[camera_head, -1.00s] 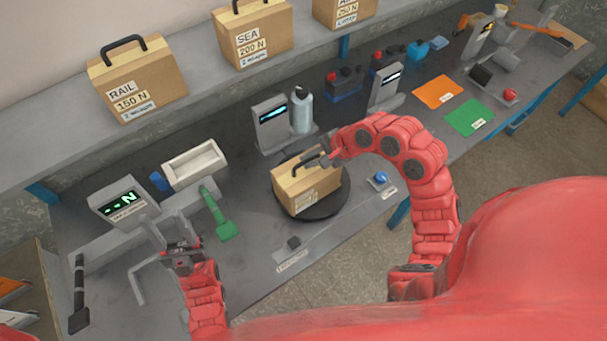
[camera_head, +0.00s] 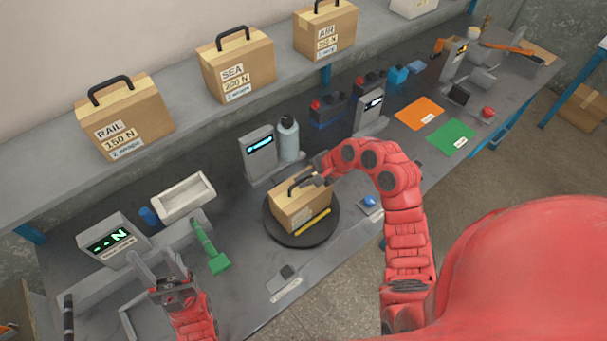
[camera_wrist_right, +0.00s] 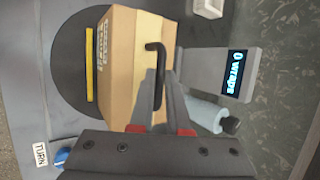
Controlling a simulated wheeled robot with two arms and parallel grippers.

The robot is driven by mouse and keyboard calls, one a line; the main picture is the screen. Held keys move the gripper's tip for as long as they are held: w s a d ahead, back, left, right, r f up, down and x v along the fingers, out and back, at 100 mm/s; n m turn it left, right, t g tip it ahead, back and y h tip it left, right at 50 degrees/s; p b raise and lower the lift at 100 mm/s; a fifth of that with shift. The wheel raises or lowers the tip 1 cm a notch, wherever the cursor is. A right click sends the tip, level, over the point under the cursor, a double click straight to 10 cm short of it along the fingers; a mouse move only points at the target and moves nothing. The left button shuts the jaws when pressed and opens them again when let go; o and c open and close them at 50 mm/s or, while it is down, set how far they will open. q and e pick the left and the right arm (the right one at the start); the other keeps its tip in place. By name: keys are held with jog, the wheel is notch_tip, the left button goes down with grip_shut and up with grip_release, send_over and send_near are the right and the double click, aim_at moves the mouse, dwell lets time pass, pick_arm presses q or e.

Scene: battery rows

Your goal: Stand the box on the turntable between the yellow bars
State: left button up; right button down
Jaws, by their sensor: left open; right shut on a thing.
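The cardboard box (camera_head: 300,206) is upright over the round black turntable (camera_head: 287,236); I cannot tell whether its base touches. One yellow bar (camera_head: 313,222) lies along the box's near side, and it also shows in the right wrist view (camera_wrist_right: 89,65) beside the box (camera_wrist_right: 122,75). A second bar is not visible; the box hides the far part of the turntable. My right gripper (camera_head: 309,180) is shut on the box's black handle (camera_wrist_right: 157,75). My left gripper (camera_head: 170,284) is open and empty at the lower left, away from the box.
A grey display stand (camera_head: 260,152) and a bottle (camera_head: 288,138) stand close behind the turntable. A blue button (camera_head: 369,201) is to its right. A green-handled tool (camera_head: 211,250) and white tray (camera_head: 184,196) are to the left. Labelled boxes (camera_head: 124,117) line the shelf.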

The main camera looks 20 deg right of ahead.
jog(key=shift+r, duration=0.1)
jog(key=c, duration=1.3)
grip_release()
jog(key=shift+c, duration=0.2)
jog(key=o, duration=0.5)
jog(key=shift+c, duration=0.2)
jog(key=shift+d, duration=0.1)
